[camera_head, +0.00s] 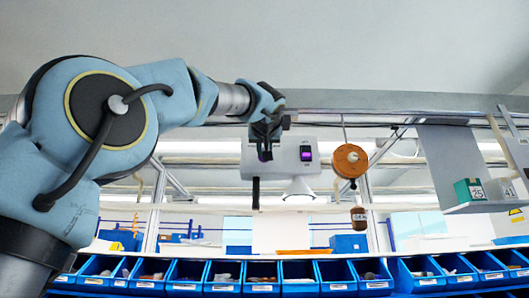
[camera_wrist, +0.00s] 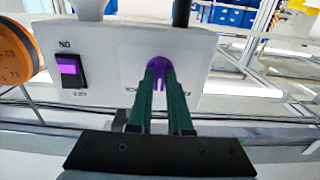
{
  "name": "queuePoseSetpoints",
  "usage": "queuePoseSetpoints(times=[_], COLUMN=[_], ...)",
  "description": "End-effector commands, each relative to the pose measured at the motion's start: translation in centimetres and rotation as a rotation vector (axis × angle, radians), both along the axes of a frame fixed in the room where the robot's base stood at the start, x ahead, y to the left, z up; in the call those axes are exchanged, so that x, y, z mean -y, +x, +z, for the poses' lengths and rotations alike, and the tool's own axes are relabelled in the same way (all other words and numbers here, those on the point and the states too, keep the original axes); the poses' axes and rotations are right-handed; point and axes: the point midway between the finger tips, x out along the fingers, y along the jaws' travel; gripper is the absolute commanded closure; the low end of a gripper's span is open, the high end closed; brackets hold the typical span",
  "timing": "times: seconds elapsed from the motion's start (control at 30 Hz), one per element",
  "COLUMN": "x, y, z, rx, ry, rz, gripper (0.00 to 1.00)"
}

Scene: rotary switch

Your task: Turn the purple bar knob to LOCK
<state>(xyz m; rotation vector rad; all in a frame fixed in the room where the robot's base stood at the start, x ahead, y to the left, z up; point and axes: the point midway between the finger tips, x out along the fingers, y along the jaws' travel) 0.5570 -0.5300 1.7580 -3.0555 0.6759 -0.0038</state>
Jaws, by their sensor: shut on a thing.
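The purple bar knob (camera_wrist: 159,62) sits on the front of a white box (camera_wrist: 110,52) in the wrist view. My gripper (camera_wrist: 160,80) is shut on it, one dark green finger on each side. In the wrist view the bar lies roughly along the fingers' direction. Small marks beside the fingers are partly hidden and too small to read, so I cannot tell which one is LOCK. In the head view my gripper (camera_head: 265,142) covers most of the knob, with a little purple (camera_head: 265,155) showing at the left part of the box (camera_head: 285,168).
A purple rocker switch (camera_head: 306,153) is on the same box, right of the knob. An orange-brown disc (camera_head: 350,161) with a hanging bottle (camera_head: 358,216) is at its right. A black bar (camera_head: 256,192) hangs below the box. Blue bins (camera_head: 262,278) line the bottom.

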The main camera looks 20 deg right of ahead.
Motion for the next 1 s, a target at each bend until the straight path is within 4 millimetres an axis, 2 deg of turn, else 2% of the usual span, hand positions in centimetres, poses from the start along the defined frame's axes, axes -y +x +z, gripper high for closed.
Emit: queuePoseSetpoints(times=[0.6,1.0], x=[-0.05,-0.07], y=[0.01,0.02], z=[0.15,0.14], rx=[0.235,0.319], ry=[0.503,0.682], rz=[-0.001,-0.001], gripper=[1.0,1.0])
